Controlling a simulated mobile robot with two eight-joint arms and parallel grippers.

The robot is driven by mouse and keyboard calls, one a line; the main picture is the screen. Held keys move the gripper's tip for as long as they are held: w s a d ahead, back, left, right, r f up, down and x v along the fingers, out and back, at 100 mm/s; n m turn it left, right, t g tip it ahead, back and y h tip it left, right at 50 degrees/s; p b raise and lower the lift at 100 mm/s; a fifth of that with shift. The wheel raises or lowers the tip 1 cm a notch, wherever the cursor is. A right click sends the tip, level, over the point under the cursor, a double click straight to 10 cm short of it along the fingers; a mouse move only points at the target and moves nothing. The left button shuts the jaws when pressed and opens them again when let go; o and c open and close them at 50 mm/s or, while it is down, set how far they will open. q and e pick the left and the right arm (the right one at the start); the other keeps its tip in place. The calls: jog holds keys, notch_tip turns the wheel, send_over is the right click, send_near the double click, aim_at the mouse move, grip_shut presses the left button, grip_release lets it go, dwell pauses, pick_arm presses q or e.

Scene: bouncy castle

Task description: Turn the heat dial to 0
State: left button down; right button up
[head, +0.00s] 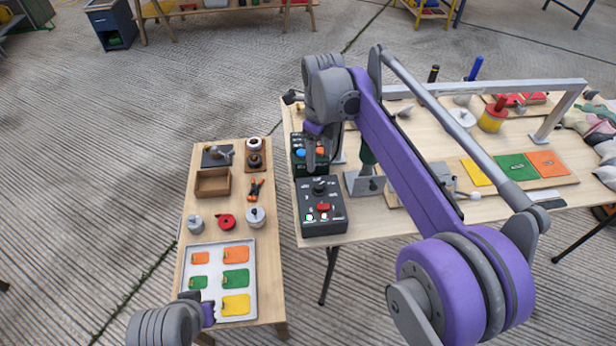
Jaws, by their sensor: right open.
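A black control box (321,218) stands at the near left corner of the large wooden table. A dark round dial (320,187) sits on its upper face, above a red switch and small red and green lights. The dial's markings are too small to read. My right gripper (318,160) is open and points down just behind and above the dial, apart from it as far as I can tell. My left gripper (207,312) shows only in part at the bottom left, by the metal tray; its fingers are not clear.
A second black box (299,152) with blue and orange buttons stands behind the first, partly hidden by my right gripper. A grey metal frame (556,110) spans the large table (430,150). A smaller table at left holds a metal tray (250,312) with coloured cards and a wooden box (212,183).

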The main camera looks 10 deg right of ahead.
aim_at(319, 185)
notch_tip(319, 185, down, 10)
jog(key=shift+s+d+f+b, duration=0.1)
jog(key=shift+b, duration=0.5)
jog(key=shift+c, duration=0.3)
grip_shut()
